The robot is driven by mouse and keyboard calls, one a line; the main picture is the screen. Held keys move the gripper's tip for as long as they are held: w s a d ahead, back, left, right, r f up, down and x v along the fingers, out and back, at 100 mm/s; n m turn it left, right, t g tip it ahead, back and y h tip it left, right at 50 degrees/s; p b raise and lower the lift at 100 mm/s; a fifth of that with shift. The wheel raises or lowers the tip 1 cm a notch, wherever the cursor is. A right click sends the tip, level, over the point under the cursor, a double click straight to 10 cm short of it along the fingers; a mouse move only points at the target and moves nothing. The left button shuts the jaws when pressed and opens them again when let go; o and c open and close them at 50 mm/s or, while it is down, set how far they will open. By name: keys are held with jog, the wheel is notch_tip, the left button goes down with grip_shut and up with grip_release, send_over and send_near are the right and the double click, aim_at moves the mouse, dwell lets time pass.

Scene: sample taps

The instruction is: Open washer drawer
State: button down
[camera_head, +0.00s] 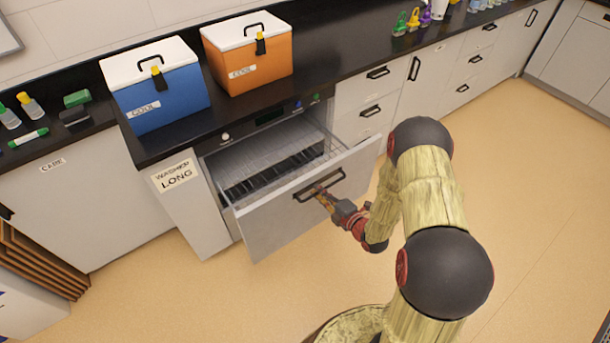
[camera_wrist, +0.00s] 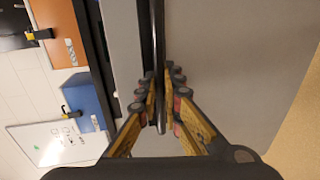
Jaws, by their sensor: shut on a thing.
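The washer drawer (camera_head: 300,209) has a grey front and is pulled out from the counter, in the middle of the head view. Inside it a wire rack (camera_head: 272,152) and a dark row of slots show. A black bar handle (camera_head: 334,177) runs along the upper front. My gripper (camera_head: 322,190) is at this handle. In the wrist view the handle (camera_wrist: 158,60) runs between the two yellow fingers of my gripper (camera_wrist: 160,95), which are shut on it. The drawer front (camera_wrist: 215,60) fills the right of that view.
A blue cooler (camera_head: 160,88) and an orange cooler (camera_head: 250,62) stand on the black counter above the drawer. A "WASHER LONG" label (camera_head: 174,175) is on the panel at the left. Closed drawers and cabinets line the right. The tan floor (camera_head: 160,290) before the drawer is open.

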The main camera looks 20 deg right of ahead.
jog(key=f+v, duration=0.2)
jog(key=v, duration=0.7)
jog(key=shift+s, duration=0.2)
jog(key=c, duration=2.3)
grip_release()
jog(key=shift+d, duration=0.1)
jog(key=v, duration=1.2)
